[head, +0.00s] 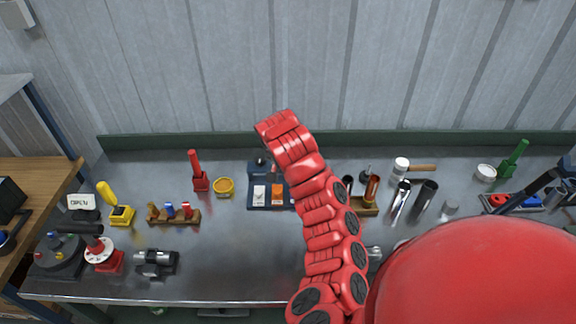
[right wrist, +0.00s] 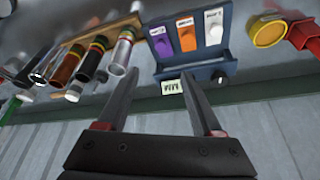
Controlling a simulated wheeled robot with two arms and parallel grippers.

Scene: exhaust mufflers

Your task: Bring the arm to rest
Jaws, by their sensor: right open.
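My right arm (head: 325,215), red and segmented, rises from the lower right of the head view and ends over the back of the bench. Its gripper cannot be made out there. In the right wrist view my right gripper (right wrist: 160,82) is open, with two dark fingers apart and nothing between them. The fingers point toward a dark blue tray (right wrist: 222,72), with a small labelled tag showing near the left of its edge. My left gripper is not in view.
A metal bench (head: 225,265) carries the tray, a yellow cup (head: 223,187), a red stand (head: 200,181) and, right of my arm, metal tubes (head: 424,198). A wooden rack (right wrist: 75,40) of tubes shows in the wrist view. A grey wall (head: 230,70) stands behind.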

